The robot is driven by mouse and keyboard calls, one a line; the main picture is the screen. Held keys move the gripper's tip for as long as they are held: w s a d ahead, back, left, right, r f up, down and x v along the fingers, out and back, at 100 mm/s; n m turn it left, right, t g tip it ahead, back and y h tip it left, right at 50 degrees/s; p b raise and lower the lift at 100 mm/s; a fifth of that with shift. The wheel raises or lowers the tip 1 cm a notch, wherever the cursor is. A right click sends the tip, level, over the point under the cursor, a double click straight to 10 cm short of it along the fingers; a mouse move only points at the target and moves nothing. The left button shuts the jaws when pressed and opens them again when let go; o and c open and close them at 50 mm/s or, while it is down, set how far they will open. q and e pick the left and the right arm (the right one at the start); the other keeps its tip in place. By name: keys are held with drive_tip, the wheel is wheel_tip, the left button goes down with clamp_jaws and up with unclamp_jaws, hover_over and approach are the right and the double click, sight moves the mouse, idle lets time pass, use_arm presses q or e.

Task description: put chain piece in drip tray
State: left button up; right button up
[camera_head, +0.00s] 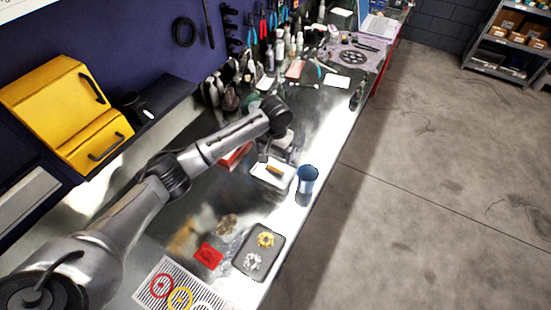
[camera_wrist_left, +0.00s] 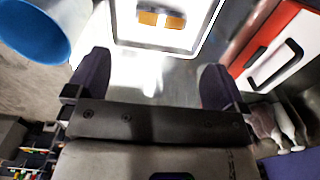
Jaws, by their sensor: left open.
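My left gripper (camera_head: 268,154) hangs over the bench near a small white-rimmed tray (camera_head: 286,187). In the left wrist view its two dark fingers (camera_wrist_left: 150,65) are apart with nothing between them. A dark tray (camera_head: 243,264) nearer the front holds a gold coiled piece (camera_head: 265,240) and a silver coiled piece (camera_head: 252,261). I cannot tell for sure which piece is the chain piece or which tray is the drip tray.
A blue cup (camera_head: 307,180) stands right beside the white-rimmed tray, near the bench edge. Bottles and tools crowd the back.

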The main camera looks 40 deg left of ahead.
use_arm(q)
drive_tip(key=shift+r, duration=1.7)
